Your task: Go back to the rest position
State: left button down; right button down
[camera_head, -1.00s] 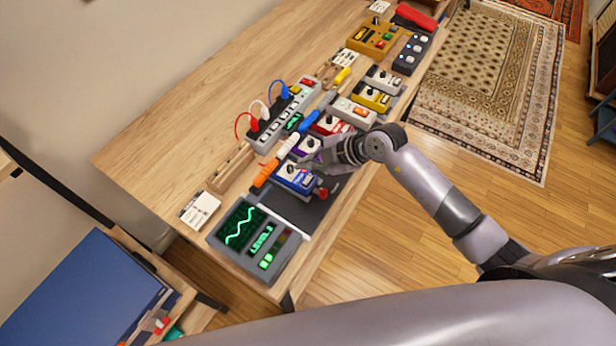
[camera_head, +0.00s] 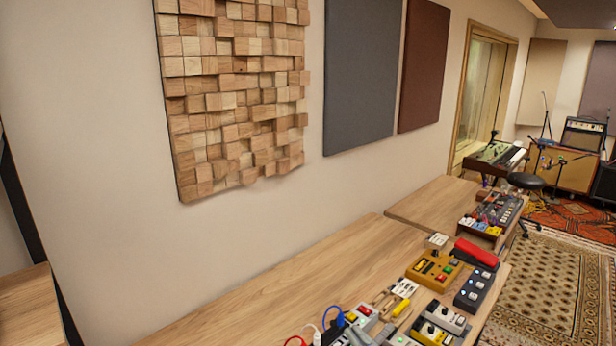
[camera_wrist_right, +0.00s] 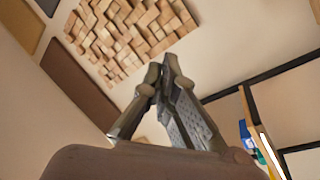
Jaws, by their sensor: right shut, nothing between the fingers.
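My right gripper (camera_wrist_right: 168,72) fills the middle of the right wrist view. Its two grey fingers meet at the tips with nothing held between them. It is in the air, with the wall and the wood block panel (camera_wrist_right: 130,35) behind it. In the head view, grey shapes at the bottom edge may be part of this gripper, but I cannot tell. My left gripper is in neither view.
The wooden table (camera_head: 290,275) runs along the wall, with several pedals such as a yellow one (camera_head: 433,270) and a dark one (camera_head: 475,290) on its right side. A second table (camera_head: 430,203) stands beyond. A patterned rug (camera_head: 545,290) lies at the right.

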jog(key=s+d+f+m+h, duration=0.2)
jog(key=d+f+m+h, duration=0.2)
jog(key=d+m+h, duration=0.85)
jog(key=s+d+f+m+g+h, duration=0.1)
jog(key=s+d+f+g+h, duration=0.1)
jog(key=s+d+f+g, duration=0.45)
jog(key=s+a+f+n+g+y, duration=0.1)
jog(key=s+a+f+g, duration=0.15)
jog(key=s, duration=0.35)
jog(key=s+a+f+g+y, duration=0.2)
jog(key=s+a+f, duration=0.1)
jog(key=s+f, duration=0.15)
jog(key=s+a+f+n+g+y, duration=0.1)
jog(key=s+a+f+g, duration=0.15)
jog(key=s, duration=0.35)
notch_tip(320, 180, down, 32)
jog(key=s+g+b, duration=0.2)
jog(key=s+b, duration=0.1)
jog(key=b, duration=0.2)
jog(key=s+d+f+g+b, duration=0.1)
jog(key=s+d+f+b, duration=0.2)
jog(key=s+f, duration=1.2)
notch_tip(320, 180, down, 4)
jog(key=shift+s+f, duration=0.1)
jog(key=shift+s, duration=0.3)
